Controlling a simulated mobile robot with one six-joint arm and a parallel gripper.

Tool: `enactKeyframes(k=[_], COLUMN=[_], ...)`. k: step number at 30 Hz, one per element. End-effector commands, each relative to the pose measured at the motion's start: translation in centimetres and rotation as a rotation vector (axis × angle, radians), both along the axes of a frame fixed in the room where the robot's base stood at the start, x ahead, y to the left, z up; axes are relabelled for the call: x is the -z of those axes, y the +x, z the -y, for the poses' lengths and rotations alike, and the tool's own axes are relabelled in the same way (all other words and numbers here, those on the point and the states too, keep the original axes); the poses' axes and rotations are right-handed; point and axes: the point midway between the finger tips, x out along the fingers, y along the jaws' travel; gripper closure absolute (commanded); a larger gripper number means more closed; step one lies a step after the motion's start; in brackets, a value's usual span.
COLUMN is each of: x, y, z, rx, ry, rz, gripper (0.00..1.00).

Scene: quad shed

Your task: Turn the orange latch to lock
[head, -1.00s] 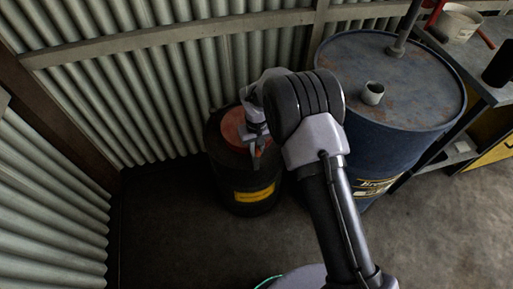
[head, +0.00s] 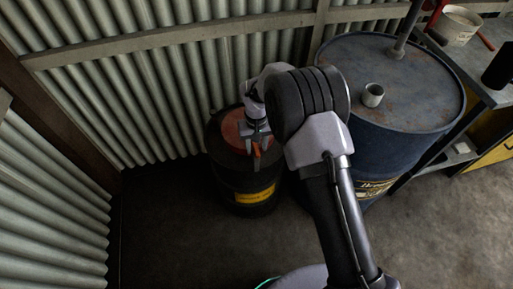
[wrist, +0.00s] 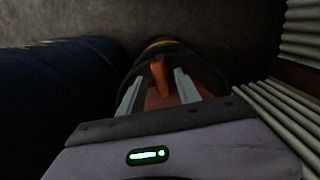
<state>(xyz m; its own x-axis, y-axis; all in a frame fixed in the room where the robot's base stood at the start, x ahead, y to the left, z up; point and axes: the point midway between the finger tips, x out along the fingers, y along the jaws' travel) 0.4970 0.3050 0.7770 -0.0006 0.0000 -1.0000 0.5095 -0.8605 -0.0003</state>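The orange latch (head: 257,152) stands at the front rim of a small black drum (head: 228,180) with an orange-red lid (head: 231,128). In the wrist view the latch (wrist: 159,78) is an upright orange bar between my two grey fingertips, with a gap visible on each side. My gripper (head: 256,145) points down over the lid's front edge and is open; it also shows in the wrist view (wrist: 158,80). Whether the fingertips reach down around the latch or stop short of it, I cannot tell. Part of the lid is hidden by my gripper.
A large blue drum (head: 383,145) with a small cup (head: 373,95) on top stands close on the right. A corrugated wall (head: 180,95) is just behind the black drum. The concrete floor (head: 190,235) in front is clear.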

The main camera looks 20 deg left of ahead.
Motion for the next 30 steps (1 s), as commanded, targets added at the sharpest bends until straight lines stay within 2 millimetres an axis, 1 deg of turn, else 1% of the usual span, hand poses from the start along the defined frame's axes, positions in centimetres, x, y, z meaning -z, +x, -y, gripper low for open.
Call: enactKeyframes(k=[1,6,9,12,15,18,30], x=[-2.4,-8.3,-11.2,-13.2,-14.4,-14.8,-14.8], y=[0.1,0.1,0.0,0.0,0.0,0.0,0.0], z=[-0.1,0.0,0.0,0.0,0.0,0.0,0.0], rx=[0.0,0.0,0.0,0.0,0.001,0.001,0.001], ry=[0.002,0.002,0.001,0.001,0.001,-0.001,0.0], rz=[0.003,0.003,0.002,0.001,0.001,-0.001,0.0], gripper=[0.6,0.6,0.6,0.6,0.6,0.6,0.6])
